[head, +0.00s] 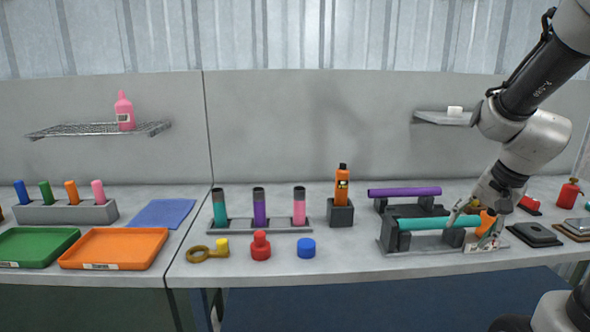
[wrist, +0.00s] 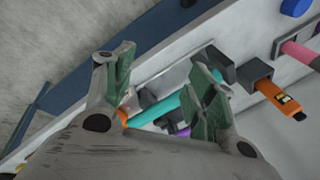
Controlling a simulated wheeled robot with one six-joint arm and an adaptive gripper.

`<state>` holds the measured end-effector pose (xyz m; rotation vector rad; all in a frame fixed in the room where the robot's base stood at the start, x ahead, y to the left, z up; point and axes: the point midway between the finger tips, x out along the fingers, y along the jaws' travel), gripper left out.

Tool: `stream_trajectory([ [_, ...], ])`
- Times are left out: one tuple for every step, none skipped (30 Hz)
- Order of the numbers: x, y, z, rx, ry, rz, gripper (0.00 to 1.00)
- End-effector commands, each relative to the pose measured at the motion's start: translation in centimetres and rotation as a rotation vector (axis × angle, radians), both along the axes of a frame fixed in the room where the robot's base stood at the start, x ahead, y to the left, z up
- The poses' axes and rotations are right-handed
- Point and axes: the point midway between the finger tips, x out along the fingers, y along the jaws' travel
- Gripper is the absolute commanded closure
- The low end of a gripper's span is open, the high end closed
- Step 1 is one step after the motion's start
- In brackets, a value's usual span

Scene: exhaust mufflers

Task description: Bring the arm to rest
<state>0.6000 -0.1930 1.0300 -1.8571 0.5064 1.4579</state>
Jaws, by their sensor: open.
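My gripper (head: 473,226) is at the right end of the front stand, with its jaws apart. In the wrist view its two green-padded fingers (wrist: 165,70) are spread with nothing held between them. A teal tube (head: 432,224) lies level across the dark supports of the front stand (head: 425,246). An orange piece (head: 488,222) is at the tube's right end, partly hidden by my gripper. The teal tube also shows beyond the fingers in the wrist view (wrist: 160,108). I cannot tell whether a finger touches the tube.
A purple tube (head: 404,192) lies on a stand behind. An orange tool (head: 342,186) stands upright in a dark block left of it. A black pad (head: 534,235) and a red canister (head: 569,193) are to the right. A wall shelf (head: 440,118) is near my arm.

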Motion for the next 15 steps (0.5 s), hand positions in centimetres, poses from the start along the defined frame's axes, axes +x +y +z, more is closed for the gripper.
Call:
stream_trajectory([
  [-1.8, 0.6, 0.9, -0.034, 0.012, 0.105, 0.44],
  [-2.9, 1.0, 1.3, -0.056, 0.022, 0.171, 0.44],
  [-4.4, 1.4, 2.0, -0.085, 0.033, 0.254, 0.44],
  [-5.5, 1.6, 2.5, -0.107, 0.04, 0.315, 0.44],
  [-6.5, 1.8, 3.0, -0.131, 0.044, 0.374, 0.44],
  [-8.0, 2.1, 3.6, -0.162, 0.05, 0.45, 0.44],
  [-9.0, 2.3, 4.2, -0.189, 0.05, 0.504, 0.44],
  [-10.1, 2.4, 4.7, -0.213, 0.05, 0.553, 0.44],
  [-11.3, 2.6, 5.3, -0.248, 0.044, 0.61, 0.44],
  [-12.1, 2.7, 5.7, -0.271, 0.037, 0.643, 0.44],
  [-12.7, 2.8, 6.2, -0.292, 0.025, 0.668, 0.44],
  [-13.4, 3.0, 6.7, -0.316, 0.005, 0.689, 0.44],
  [-13.7, 3.1, 7.1, -0.332, -0.014, 0.701, 0.44],
  [-13.9, 3.3, 7.4, -0.345, -0.034, 0.709, 0.44],
  [-14.0, 3.5, 7.9, -0.357, -0.061, 0.719, 0.44],
])
